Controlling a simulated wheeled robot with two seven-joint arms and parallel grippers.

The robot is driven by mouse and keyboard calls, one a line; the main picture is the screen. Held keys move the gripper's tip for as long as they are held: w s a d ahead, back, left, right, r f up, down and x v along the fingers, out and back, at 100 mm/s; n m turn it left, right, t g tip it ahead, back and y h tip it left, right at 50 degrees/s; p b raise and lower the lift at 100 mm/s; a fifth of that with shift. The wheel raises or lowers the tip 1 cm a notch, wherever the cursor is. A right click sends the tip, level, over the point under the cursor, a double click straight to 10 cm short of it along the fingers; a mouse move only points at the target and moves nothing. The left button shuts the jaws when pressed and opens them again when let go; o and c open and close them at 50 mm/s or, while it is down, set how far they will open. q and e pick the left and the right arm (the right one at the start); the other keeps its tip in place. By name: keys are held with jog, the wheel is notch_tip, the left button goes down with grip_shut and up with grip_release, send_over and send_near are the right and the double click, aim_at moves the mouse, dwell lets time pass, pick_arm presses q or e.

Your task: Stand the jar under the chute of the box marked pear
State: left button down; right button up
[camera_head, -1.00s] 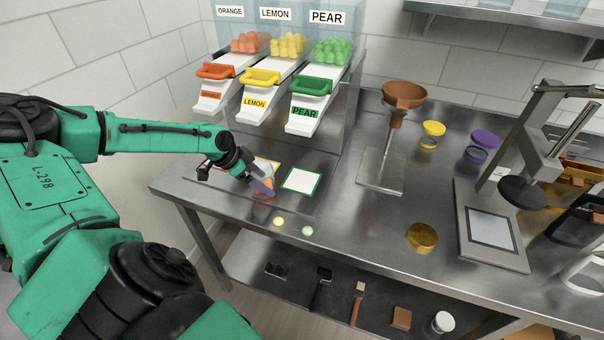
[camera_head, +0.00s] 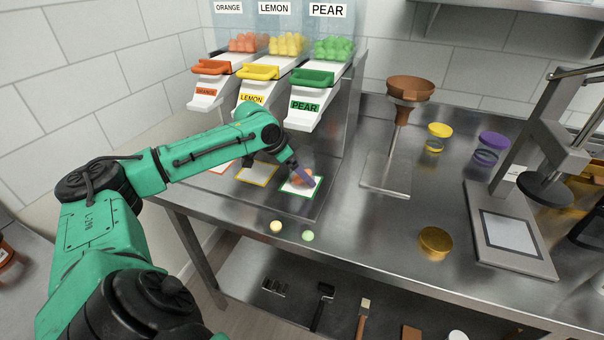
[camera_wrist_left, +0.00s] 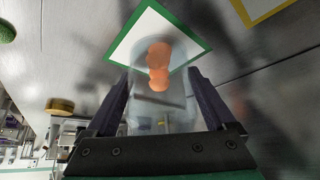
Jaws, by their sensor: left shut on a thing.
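My left gripper (camera_head: 299,176) is shut on a clear jar (camera_head: 303,179) with orange gummies in it. In the left wrist view the jar (camera_wrist_left: 146,118) sits between the two fingers (camera_wrist_left: 162,98). The jar is over the green-edged white square (camera_head: 291,189), which also shows in the wrist view (camera_wrist_left: 128,48). I cannot tell whether its base touches the square. The box marked PEAR (camera_head: 345,32) holds green gummies. Its white chute (camera_head: 312,116) with a green handle (camera_head: 312,77) is above and behind the jar. My right gripper is not in view.
The LEMON chute (camera_head: 256,93) and ORANGE chute (camera_head: 207,93) are to the left, above yellow-edged (camera_head: 258,173) and orange-edged squares. A yellow gummy (camera_head: 276,226) and a green gummy (camera_head: 308,236) lie in front. A brown funnel stand (camera_head: 409,89) and scale (camera_head: 508,233) stand right.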

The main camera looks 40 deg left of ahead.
pick_arm(q)
jog(key=shift+r, duration=0.15)
jog(key=shift+s, duration=0.1)
grip_release()
jog(key=shift+f, duration=0.25)
jog(key=shift+s+a+r, duration=0.1)
jog(key=shift+a+r, duration=0.05)
jog(key=shift+r, duration=0.25)
jog(key=shift+s+a+r+b, duration=0.2)
jog(key=shift+s+b, duration=0.15)
jog(key=shift+b, duration=0.05)
jog(key=shift+s+a+b, duration=0.25)
jog(key=shift+s+b, duration=0.05)
jog(key=shift+s, duration=0.25)
jog(key=shift+s+a+b, duration=0.25)
jog(key=shift+s+b, duration=0.05)
jog(key=shift+s, duration=0.25)
jog(key=s+a, duration=0.1)
jog(key=s, duration=0.1)
jog(key=s+a+b, duration=0.1)
jog(key=s, duration=0.2)
jog(key=s+a+b, duration=0.1)
jog(key=s, duration=0.2)
jog(key=shift+s+a+r, duration=0.15)
jog(key=shift+s+a, duration=0.05)
jog(key=shift+a, duration=0.2)
jog(key=shift+w, duration=0.1)
